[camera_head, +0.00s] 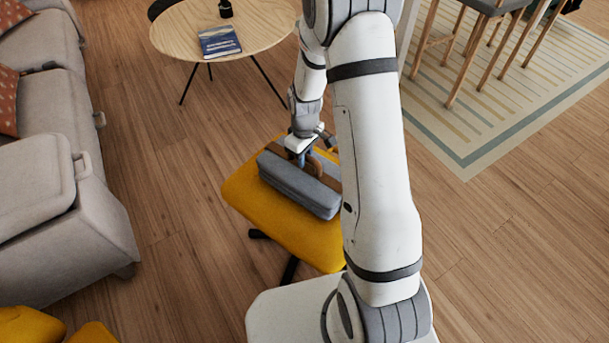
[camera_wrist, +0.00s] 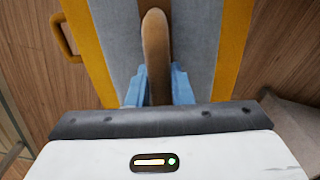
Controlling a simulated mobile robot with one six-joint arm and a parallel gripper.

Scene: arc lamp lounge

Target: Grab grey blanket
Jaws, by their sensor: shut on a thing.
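The grey blanket (camera_head: 300,188) is a folded, long bundle with a brown strap and handle (camera_head: 318,166). It lies on a yellow ottoman (camera_head: 250,203). My gripper (camera_head: 302,158) is over the blanket from above. In the wrist view the blanket (camera_wrist: 200,40) runs up the middle, with the yellow ottoman (camera_wrist: 236,45) on both sides. The brown handle (camera_wrist: 155,50) stands between the blue fingertips of my gripper (camera_wrist: 158,88), which are shut on it. My arm hides the blanket's right end in the head view.
A round wooden table (camera_head: 180,38) with a blue book (camera_head: 219,41) stands behind. A grey sofa (camera_head: 60,220) is at left. Stools (camera_head: 485,45) stand on a striped rug (camera_head: 520,100) at the back right. Wooden floor is free between the sofa and ottoman.

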